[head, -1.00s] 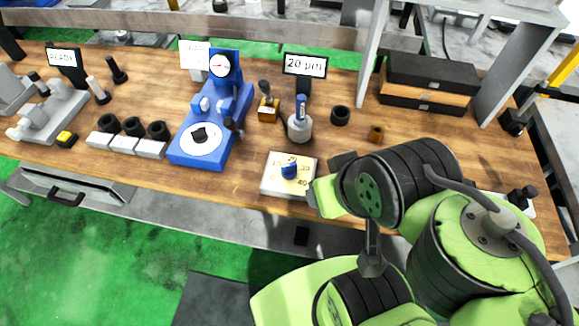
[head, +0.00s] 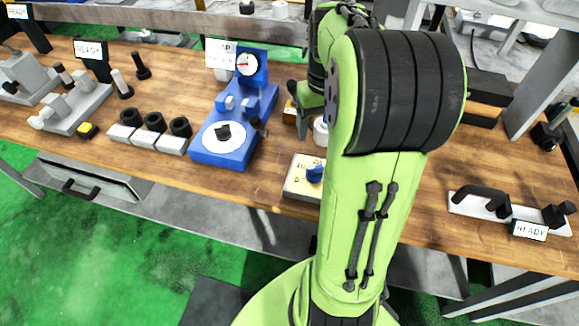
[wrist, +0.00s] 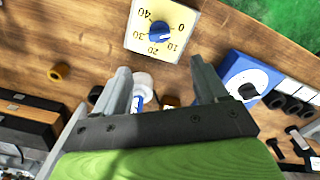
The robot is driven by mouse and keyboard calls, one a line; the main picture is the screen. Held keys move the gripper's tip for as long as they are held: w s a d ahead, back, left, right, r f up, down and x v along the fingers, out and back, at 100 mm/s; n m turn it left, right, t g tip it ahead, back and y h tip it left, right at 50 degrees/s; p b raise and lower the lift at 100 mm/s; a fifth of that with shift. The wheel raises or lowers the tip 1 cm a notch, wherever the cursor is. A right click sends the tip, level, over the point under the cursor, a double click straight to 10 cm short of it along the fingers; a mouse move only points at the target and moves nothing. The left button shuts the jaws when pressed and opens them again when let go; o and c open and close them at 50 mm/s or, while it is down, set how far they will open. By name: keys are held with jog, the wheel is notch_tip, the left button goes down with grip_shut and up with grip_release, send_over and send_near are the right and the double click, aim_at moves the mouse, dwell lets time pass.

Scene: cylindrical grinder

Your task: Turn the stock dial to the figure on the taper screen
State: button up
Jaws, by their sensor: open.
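The stock dial is a cream plate (wrist: 187,17) with a blue knob (wrist: 162,32) and figures from 0 to 40, seen upside down in the wrist view. I cannot clearly tell which figure the knob points to. In the head view the dial plate (head: 297,181) is partly hidden by my arm, with its knob (head: 314,174) at the arm's edge. My gripper (wrist: 160,77) is open and empty, with its fingertips apart from the dial, which lies beyond them.
A white-grey pot (wrist: 144,82) with a blue item stands below, between my fingers in the wrist view. A blue gauge stand (head: 224,148) is left of the dial.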

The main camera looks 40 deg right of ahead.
aim_at(316, 168)
notch_tip(316, 168, down, 16)
jog(key=b, duration=0.5)
jog(key=shift+s+d+r+b, duration=0.1)
jog(key=shift+b, duration=0.2)
jog(key=c, duration=1)
jog(key=shift+r+m, duration=0.1)
jog(key=shift+m, duration=0.2)
